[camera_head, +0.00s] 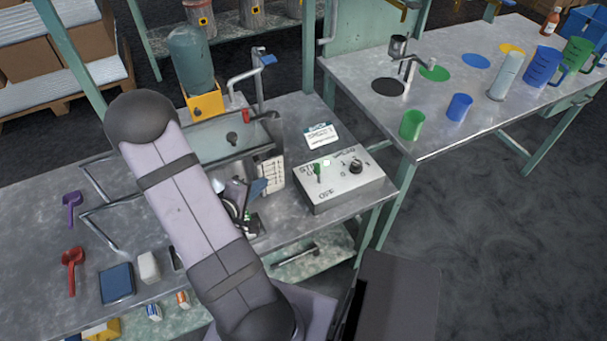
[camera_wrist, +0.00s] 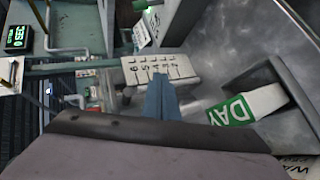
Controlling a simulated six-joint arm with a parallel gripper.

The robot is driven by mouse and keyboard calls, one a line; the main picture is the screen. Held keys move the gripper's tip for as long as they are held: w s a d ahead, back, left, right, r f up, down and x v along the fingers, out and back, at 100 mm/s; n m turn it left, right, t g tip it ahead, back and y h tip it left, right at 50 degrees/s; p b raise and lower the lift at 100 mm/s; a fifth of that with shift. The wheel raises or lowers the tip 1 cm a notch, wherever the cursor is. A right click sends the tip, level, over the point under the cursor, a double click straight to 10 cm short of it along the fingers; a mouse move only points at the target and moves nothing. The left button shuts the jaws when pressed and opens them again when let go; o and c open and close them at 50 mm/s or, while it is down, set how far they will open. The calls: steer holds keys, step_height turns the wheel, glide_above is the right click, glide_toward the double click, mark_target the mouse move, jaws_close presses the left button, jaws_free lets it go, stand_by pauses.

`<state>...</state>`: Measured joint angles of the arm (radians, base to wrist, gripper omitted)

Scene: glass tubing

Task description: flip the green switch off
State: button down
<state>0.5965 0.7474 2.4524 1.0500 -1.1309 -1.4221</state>
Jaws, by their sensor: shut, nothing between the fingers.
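The green switch (camera_head: 317,170) is a small lever on top of a pale grey control box (camera_head: 345,190) at the right end of the near bench. The lever stands up from the box; "OFF" is printed towards the box's front edge. The lever's exact tilt is too small to tell. My gripper (camera_head: 260,187) has blue fingers and is left of the box, apart from the switch. In the wrist view the blue fingers (camera_wrist: 160,98) are together and empty, in front of a white panel with numbers (camera_wrist: 158,68). I cannot make out the switch in the wrist view.
A black knob (camera_head: 355,167) is on the same box, right of the switch. A small sign (camera_head: 321,135) stands behind the box. The numbered white panel (camera_head: 271,172) stands between gripper and box. A sink (camera_head: 232,140) lies behind my arm. The wrist view shows a green "DAY" label (camera_wrist: 231,110).

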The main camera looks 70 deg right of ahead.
mark_target(318, 173)
steer(key=s+d+n+g+h+b, duration=0.1)
steer(key=s+n+g+h+b, duration=0.1)
steer(key=s, duration=0.5)
steer(key=shift+f+g+h+b, duration=0.15)
steer(key=shift+g+h+b, duration=0.35)
steer(key=shift+b, duration=0.7)
steer(key=shift+s, duration=0.1)
steer(key=shift+p+x, duration=0.4)
steer(key=shift+x, duration=4.6)
steer(key=shift+s+a+r+p, duration=0.25)
steer(key=shift+s+a+p, duration=0.05)
steer(key=shift+p, duration=0.25)
steer(key=shift+s+a+r+p, duration=0.15)
steer(key=shift+s+a+p, duration=0.3)
steer(key=shift+p, duration=0.1)
steer(key=shift+w+a, duration=0.1)
